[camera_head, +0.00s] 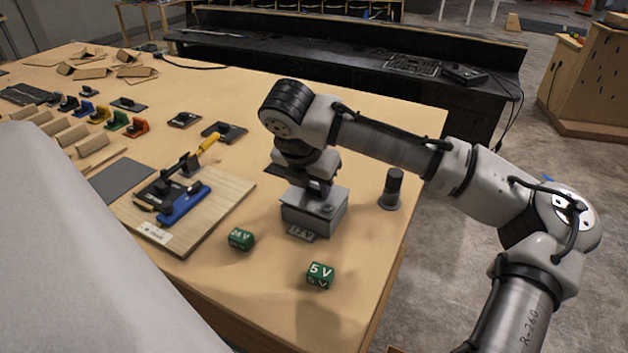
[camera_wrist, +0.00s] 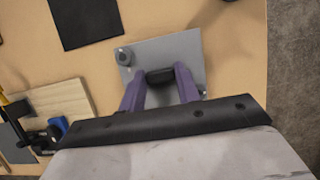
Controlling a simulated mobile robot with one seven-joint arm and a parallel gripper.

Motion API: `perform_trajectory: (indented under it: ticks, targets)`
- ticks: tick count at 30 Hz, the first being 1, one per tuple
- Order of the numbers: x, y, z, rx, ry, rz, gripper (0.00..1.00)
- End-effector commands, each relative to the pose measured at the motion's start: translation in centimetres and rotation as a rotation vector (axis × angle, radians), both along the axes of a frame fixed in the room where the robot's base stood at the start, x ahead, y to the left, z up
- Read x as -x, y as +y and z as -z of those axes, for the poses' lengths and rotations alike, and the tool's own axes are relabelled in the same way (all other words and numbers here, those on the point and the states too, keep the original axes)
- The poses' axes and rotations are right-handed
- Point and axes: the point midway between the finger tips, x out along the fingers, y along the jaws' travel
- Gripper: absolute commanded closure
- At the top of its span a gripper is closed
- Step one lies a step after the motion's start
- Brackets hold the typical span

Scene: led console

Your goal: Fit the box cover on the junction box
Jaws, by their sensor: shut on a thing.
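The grey junction box (camera_head: 307,219) stands on the table right of the wooden board. The box cover (camera_wrist: 160,50) is a flat grey plate with a dark grip block in its middle and a small round knob near one corner. In the head view the cover (camera_head: 303,201) lies level over the box; I cannot tell whether it is fully seated. My gripper (camera_wrist: 160,76) is shut on the cover's grip block, with a purple finger on each side. My gripper also shows in the head view (camera_head: 315,187), where my wrist partly hides the fingers. The wrist view hides the box under the cover.
A dark cylinder (camera_head: 391,190) stands right of the box, near the table edge. Green 24 V (camera_head: 241,239) and 5 V (camera_head: 319,276) cubes lie in front. The wooden board (camera_head: 222,205) with a blue clamp (camera_head: 184,205) is to the left. A dark square mat (camera_wrist: 86,22) lies beyond the cover.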

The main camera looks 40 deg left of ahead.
Motion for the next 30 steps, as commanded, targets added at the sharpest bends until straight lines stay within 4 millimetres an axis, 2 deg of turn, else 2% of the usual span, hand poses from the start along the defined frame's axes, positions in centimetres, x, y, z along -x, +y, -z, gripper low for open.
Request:
perform_trajectory:
  ticks: [30]
  targets:
    - [0.0,0.0,1.0,0.0,-0.001,0.0,0.93]
